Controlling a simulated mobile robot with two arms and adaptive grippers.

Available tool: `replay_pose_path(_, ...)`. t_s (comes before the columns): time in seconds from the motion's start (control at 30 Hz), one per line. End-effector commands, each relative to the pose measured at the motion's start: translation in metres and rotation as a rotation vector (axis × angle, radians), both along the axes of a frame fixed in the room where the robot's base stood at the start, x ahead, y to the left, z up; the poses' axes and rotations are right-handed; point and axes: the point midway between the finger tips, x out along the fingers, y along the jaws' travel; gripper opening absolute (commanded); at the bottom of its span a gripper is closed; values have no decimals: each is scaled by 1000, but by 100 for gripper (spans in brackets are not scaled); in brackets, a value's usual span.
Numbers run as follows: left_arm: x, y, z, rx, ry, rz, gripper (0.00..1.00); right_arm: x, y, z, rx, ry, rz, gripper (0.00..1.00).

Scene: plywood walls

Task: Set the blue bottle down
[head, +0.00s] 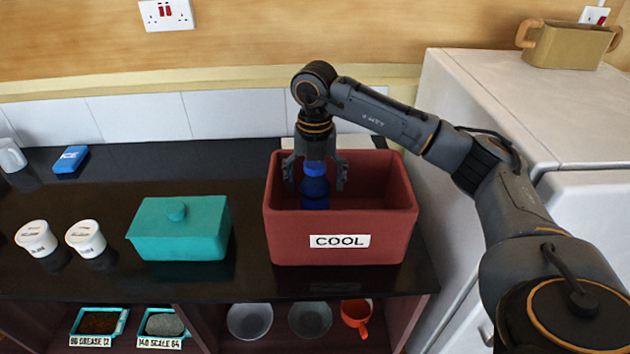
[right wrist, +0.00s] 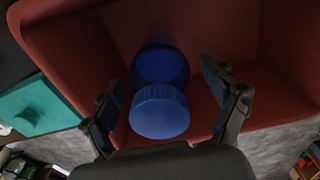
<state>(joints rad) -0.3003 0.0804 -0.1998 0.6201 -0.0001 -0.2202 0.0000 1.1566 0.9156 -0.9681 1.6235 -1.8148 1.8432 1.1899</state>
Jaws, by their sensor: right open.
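The blue bottle (head: 315,192) stands upright inside the red box labelled COOL (head: 290,235), toward its left side. The box's front wall hides the bottle's lower part. My right gripper (head: 315,184) points down over the bottle with its fingers spread, one on each side of the cap. In the right wrist view the bottle's ribbed blue cap (right wrist: 159,111) lies between the open fingers, with gaps on both sides. My left gripper is not in view.
A teal lidded box (head: 180,240) stands left of the red box, with two white tubs (head: 86,238) farther left. A white fridge-like cabinet (head: 500,100) stands close on the right. The red box's right half looks empty.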

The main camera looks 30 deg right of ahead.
Motion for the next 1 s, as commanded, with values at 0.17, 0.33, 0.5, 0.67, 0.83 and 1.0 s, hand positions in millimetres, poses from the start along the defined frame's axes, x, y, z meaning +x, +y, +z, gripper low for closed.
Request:
replay_pose_path(0.17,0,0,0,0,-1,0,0,1,0,12,1,-3,0,86)
replay_pose_path(0.33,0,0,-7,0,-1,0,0,2,1,45,3,-7,0,86)
replay_pose_path(0.5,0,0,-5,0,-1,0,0,1,0,85,-1,-5,-1,86)
replay_pose_path(0.67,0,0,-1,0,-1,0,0,1,0,109,-1,-3,0,86)
replay_pose_path(0.83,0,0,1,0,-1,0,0,1,0,121,-1,-1,0,86)
replay_pose_path(1.0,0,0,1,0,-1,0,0,0,0,124,0,0,-1,86)
